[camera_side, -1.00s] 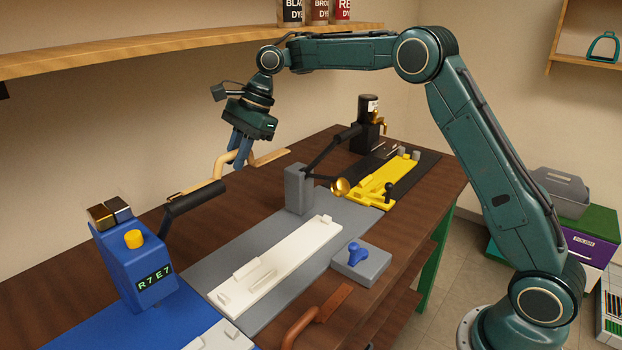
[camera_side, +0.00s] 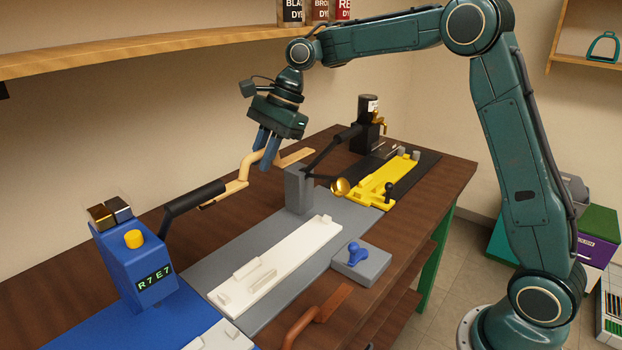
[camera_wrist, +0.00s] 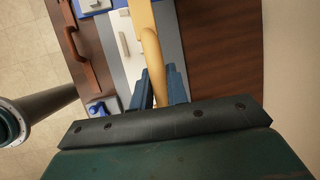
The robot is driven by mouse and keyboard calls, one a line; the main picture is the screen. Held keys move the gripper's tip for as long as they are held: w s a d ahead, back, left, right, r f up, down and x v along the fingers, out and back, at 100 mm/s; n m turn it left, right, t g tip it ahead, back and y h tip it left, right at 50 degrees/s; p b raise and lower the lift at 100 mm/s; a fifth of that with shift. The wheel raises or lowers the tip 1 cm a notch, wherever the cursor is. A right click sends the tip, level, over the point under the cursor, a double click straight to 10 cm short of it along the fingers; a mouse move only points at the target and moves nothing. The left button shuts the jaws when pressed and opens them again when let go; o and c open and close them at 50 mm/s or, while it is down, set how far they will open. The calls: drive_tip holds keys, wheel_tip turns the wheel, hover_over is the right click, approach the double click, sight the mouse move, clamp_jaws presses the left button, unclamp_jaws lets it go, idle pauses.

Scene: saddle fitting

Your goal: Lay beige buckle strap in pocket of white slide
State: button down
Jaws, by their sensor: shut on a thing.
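The beige buckle strap (camera_side: 247,168) is held in the air above the back of the bench, with a bend near its middle and flat ends on both sides. My gripper (camera_side: 267,155) is shut on it at the bend. In the wrist view the strap (camera_wrist: 152,50) runs up between the two blue fingers (camera_wrist: 160,88) and hides part of the white below. The white slide (camera_side: 280,265) lies on a grey mat, below and in front of the strap, apart from it. Its raised ribs and end blocks show; the strap is not touching it. The slide also shows in the wrist view (camera_wrist: 124,36).
A blue box with a display (camera_side: 140,265) and a dark arm stands at left. A grey post (camera_side: 298,190) with a brass-tipped arm stands near the strap's right end. A yellow slide (camera_side: 385,183) lies behind. A blue knob on a grey block (camera_side: 358,256) sits in front of the white slide.

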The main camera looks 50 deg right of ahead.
drive_tip(key=shift+s+d+r, duration=0.1)
drive_tip(key=shift+s+d, duration=0.05)
drive_tip(key=shift+s, duration=0.85)
drive_tip(key=shift+s+d, duration=0.15)
drive_tip(key=shift+s, duration=0.85)
approach(276, 258)
drive_tip(key=shift+w+a, duration=0.6)
drive_tip(key=shift+a, duration=0.35)
drive_tip(key=shift+f, duration=2.2)
drive_tip(key=shift+f, duration=0.15)
drive_tip(key=c, duration=1.4)
unclamp_jaws()
